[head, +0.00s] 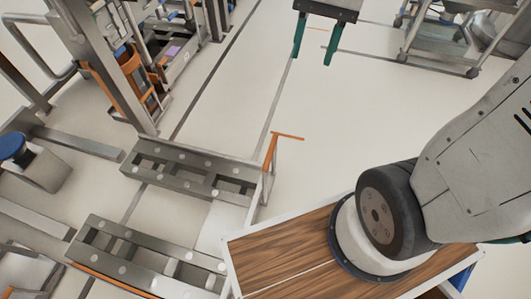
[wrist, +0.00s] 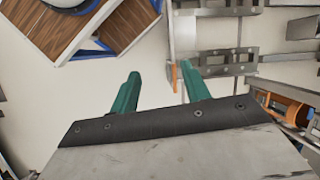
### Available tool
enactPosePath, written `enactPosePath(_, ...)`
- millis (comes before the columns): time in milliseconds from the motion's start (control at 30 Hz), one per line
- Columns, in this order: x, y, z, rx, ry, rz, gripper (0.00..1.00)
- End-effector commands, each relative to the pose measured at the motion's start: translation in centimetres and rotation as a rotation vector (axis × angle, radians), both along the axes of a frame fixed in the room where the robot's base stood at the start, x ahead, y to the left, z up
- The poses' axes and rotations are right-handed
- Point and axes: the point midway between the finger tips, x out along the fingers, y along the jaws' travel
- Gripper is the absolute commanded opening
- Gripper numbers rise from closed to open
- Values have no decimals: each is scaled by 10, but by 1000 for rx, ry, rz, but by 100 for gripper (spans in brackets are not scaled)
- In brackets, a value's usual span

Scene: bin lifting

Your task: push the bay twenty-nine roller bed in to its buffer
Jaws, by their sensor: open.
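Two grey slotted metal rails with round studs, likely parts of the roller bed, lie at the left in the head view: a far rail (head: 192,172) and a near rail (head: 150,258). A thin post with an orange bar (head: 288,136) stands at the far rail's right end. No bay number is readable. My gripper (head: 314,56) is open and empty at the top of the head view, beyond and right of the rails, apart from them. In the wrist view my gripper's (wrist: 160,75) two green fingers are spread. An orange tip (wrist: 174,76) shows past them, near a slotted rail (wrist: 226,64).
A grey upright column (head: 108,70) and an orange frame (head: 118,82) stand at the upper left. A blue-topped container (head: 38,165) is at the left edge. A wheeled metal frame (head: 440,60) stands at the upper right. Pale floor between is clear.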

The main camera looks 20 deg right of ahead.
Motion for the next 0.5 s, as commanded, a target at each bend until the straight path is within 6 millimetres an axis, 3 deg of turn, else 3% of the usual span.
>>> enactPosePath(267,71,-5,-53,107,247,-248,47)
enactPosePath(500,123,-14,-116,188,463,-458,47)
